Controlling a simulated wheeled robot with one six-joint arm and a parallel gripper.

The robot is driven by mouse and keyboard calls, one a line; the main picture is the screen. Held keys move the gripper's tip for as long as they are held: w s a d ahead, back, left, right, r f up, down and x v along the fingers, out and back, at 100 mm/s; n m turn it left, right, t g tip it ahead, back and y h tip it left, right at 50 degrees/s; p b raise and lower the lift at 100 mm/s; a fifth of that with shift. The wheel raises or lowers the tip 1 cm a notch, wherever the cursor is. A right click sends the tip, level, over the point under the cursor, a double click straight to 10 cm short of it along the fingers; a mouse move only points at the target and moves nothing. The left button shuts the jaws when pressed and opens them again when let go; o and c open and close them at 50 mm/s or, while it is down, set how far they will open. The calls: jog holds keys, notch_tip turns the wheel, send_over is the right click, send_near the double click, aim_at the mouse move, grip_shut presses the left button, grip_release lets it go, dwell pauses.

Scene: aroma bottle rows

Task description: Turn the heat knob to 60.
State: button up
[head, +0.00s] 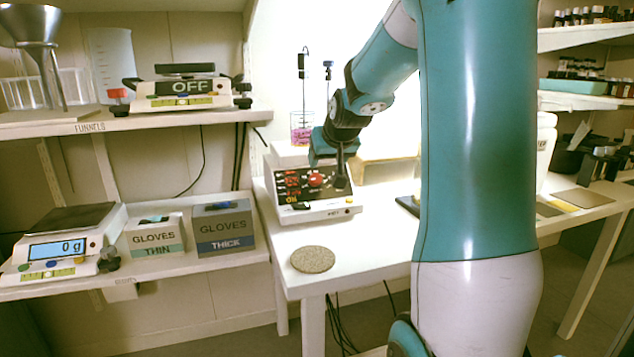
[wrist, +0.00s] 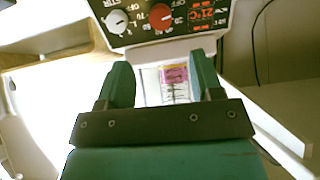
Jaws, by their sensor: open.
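The hotplate (head: 322,211) stands on the white table with its dark control panel facing front. A red knob (head: 315,180), probably the heat knob, sits mid-panel, and it also shows in the wrist view (wrist: 161,16), where the panel appears upside down. Its pointer setting is too small to read. A pale knob (wrist: 117,21) is beside it, near a stir label. My gripper (head: 341,182) is in front of the panel's right part in the head view. In the wrist view my gripper (wrist: 163,80) is open with nothing held; the red knob is beyond the fingertips.
A beaker with pink liquid (head: 301,128) stands on the hotplate; it shows between my fingers in the wrist view (wrist: 174,84). A round cork mat (head: 313,259) lies on the table in front. Shelves with a scale (head: 62,243) and glove boxes (head: 222,228) are at left.

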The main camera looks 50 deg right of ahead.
aim_at(316, 177)
jog(key=b+x, duration=0.1)
jog(key=x, duration=0.9)
jog(key=shift+w+f, duration=0.1)
jog(key=shift+f, duration=0.1)
jog(key=c, duration=0.9)
